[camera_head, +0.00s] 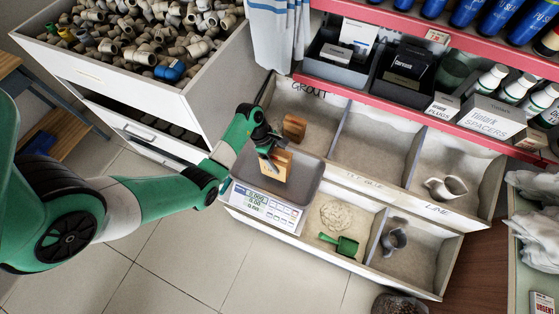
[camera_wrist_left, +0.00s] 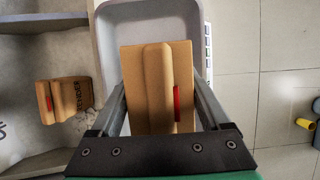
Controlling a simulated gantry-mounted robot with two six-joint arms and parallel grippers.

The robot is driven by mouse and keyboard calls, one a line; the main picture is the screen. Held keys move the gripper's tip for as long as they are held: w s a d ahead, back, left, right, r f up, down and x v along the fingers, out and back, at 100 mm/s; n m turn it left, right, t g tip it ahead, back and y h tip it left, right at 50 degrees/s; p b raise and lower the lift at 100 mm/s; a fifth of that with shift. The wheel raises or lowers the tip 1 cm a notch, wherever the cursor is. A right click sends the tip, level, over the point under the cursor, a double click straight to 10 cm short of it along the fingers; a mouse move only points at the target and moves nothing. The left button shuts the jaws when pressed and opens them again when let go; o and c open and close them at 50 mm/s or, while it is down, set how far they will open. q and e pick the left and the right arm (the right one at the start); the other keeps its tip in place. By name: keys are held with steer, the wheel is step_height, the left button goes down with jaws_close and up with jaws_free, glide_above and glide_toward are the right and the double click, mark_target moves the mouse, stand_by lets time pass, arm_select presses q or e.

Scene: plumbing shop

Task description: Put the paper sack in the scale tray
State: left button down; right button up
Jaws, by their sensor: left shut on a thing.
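My left gripper (camera_head: 268,146) is shut on a brown paper sack (camera_head: 274,166) and holds it over the scale tray (camera_head: 307,177). In the left wrist view the paper sack (camera_wrist_left: 157,75) sits between the two fingers of the left gripper (camera_wrist_left: 162,105), with a small red mark on its side. The grey scale tray (camera_wrist_left: 112,30) shows behind and around it. I cannot tell whether the sack touches the tray. The scale (camera_head: 262,205) has a lit display at its front. My right gripper is not in view.
A second brown sack (camera_head: 294,127) stands in the bin behind the tray; it also shows in the left wrist view (camera_wrist_left: 64,100). A red-edged shelf (camera_head: 400,100) runs above.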

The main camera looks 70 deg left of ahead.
arm_select(q)
steer(key=shift+w+a+f+b, duration=0.15)
steer(key=shift+a+f, duration=0.1)
steer(key=shift+f, duration=0.2)
steer(key=shift+w+a+f+b, duration=0.15)
steer(key=shift+a+f, duration=0.05)
steer(key=shift+f, duration=0.2)
steer(key=f+b, duration=0.3)
steer(key=f, duration=0.1)
steer(key=shift+w+a, duration=0.3)
steer(key=shift+a, duration=0.1)
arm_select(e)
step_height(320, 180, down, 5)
arm_select(q)
steer(key=shift+s+r, duration=0.1)
steer(key=shift+r, duration=0.05)
jaws_free()
steer(key=p+v, duration=0.6)
steer(key=v, duration=0.5)
steer(key=shift+r, duration=0.25)
steer(key=shift+a+r, duration=0.1)
steer(key=shift+r, duration=0.15)
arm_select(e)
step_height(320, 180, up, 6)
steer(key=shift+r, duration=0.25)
